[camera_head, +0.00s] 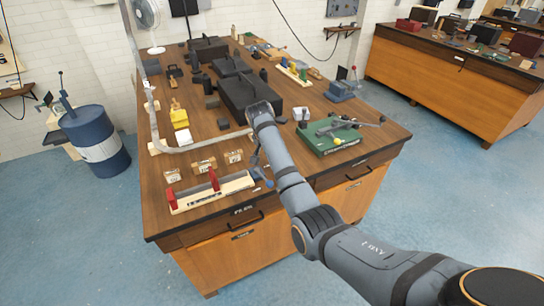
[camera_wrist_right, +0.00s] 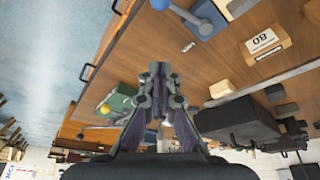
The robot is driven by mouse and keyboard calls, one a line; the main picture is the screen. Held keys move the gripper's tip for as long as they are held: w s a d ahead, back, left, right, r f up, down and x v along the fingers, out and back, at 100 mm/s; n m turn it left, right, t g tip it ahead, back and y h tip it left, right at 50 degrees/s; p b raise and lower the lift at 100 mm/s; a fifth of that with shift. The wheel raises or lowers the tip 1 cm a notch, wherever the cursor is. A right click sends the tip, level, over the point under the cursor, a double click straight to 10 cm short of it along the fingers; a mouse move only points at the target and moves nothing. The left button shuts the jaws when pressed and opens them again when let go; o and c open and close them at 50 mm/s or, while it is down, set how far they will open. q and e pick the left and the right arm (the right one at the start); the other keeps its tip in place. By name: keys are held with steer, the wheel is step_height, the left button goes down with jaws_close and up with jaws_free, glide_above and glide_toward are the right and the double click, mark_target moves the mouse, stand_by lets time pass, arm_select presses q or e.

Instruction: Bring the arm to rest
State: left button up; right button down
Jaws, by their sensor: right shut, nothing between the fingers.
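My right arm (camera_head: 290,185) comes in from the lower right in the head view and reaches over the wooden workbench (camera_head: 215,233). My right gripper (camera_head: 256,160) hangs above the bench's front half, beside the arm's last link, small and dark there. In the right wrist view the gripper (camera_wrist_right: 160,78) has its fingers together, with nothing between them. It is above the bench top and appears clear of the objects. My left arm and gripper are in neither view.
A red-and-white wooden fixture (camera_head: 212,190) and small labelled blocks (camera_head: 203,165) lie left of the gripper. A green board (camera_head: 335,138) is right of it, a black box (camera_head: 240,95) behind. A blue barrel (camera_head: 98,143) stands on the floor left.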

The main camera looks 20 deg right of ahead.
steer(key=s+d+f+n, duration=0.3)
steer(key=s+f+n, duration=0.1)
steer(key=s+f, duration=0.85)
steer(key=s+a+r+n+t+y, duration=0.1)
steer(key=s+r+n, duration=0.15)
steer(key=s, duration=0.95)
steer(key=s+a+r+n+y, duration=0.15)
steer(key=s+n, duration=0.25)
steer(key=s, duration=0.7)
step_height(320, 180, down, 26)
steer(key=s+d+g+b, duration=0.1)
steer(key=d+b, duration=0.1)
steer(key=d, duration=0.1)
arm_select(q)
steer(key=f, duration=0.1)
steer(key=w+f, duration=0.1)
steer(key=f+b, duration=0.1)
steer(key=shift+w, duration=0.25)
arm_select(e)
steer(key=s+d+f+g, duration=0.1)
steer(key=s+f, duration=1.8)
steer(key=f, duration=0.1)
steer(key=shift+s+m+g, duration=0.3)
steer(key=shift+s+m, duration=0.05)
steer(key=shift+m, duration=0.1)
